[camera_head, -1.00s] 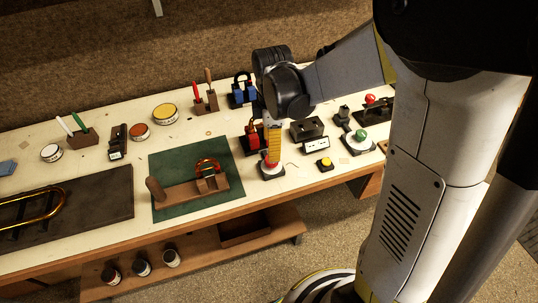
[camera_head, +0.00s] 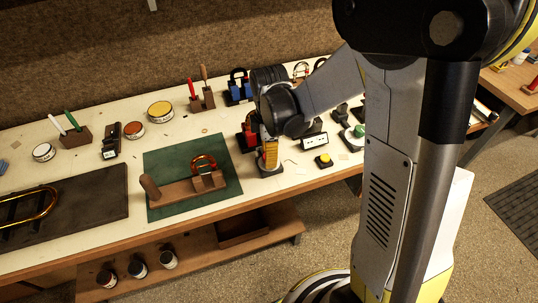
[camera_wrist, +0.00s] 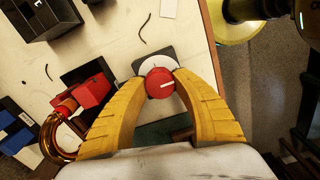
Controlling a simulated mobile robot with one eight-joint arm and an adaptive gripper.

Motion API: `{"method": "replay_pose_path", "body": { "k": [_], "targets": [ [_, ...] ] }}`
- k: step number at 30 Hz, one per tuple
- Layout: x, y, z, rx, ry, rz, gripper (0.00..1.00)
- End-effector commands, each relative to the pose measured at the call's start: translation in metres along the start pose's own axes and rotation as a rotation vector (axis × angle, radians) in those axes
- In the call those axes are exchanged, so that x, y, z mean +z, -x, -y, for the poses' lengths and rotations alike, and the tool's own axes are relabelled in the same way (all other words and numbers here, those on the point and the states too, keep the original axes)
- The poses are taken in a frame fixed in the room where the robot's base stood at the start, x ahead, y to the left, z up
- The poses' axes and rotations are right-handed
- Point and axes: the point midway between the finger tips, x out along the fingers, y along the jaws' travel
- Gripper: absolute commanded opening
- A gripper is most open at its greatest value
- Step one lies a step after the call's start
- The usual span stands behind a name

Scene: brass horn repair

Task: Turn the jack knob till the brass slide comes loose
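A round red knob (camera_wrist: 160,83) with a white mark sits on a pale dial with a dark base. In the wrist view it lies between the two yellow fingertips of my gripper (camera_wrist: 161,76), one on each side. The gaps are very small, and I cannot tell whether they touch. In the head view my gripper (camera_head: 270,160) points down and hides most of the knob. A curved brass slide (camera_head: 204,161) stands in a wooden jig (camera_head: 180,190) on a green mat. A brass loop (camera_wrist: 50,137) shows by the red block in the wrist view.
A red block (camera_wrist: 88,92) stands close beside my fingers. A black box (camera_wrist: 55,18) lies farther off, and a yellow button (camera_head: 323,160) stands right of the knob. A dark mat (camera_head: 95,210) with a larger brass tube lies at left. The bench front edge is near.

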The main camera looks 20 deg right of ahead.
Motion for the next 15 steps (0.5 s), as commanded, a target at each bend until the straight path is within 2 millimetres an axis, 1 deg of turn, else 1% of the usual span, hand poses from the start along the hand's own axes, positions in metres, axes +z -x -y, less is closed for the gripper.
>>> {"method": "replay_pose_path", "body": {
  "k": [8, 15],
  "targets": [
    [-0.0001, -0.0001, 0.0001, 0.000, -0.042, 0.000, 0.03],
    [-0.0001, -0.0003, 0.0001, 0.000, -0.183, 0.000, 0.03]
  ]
}}
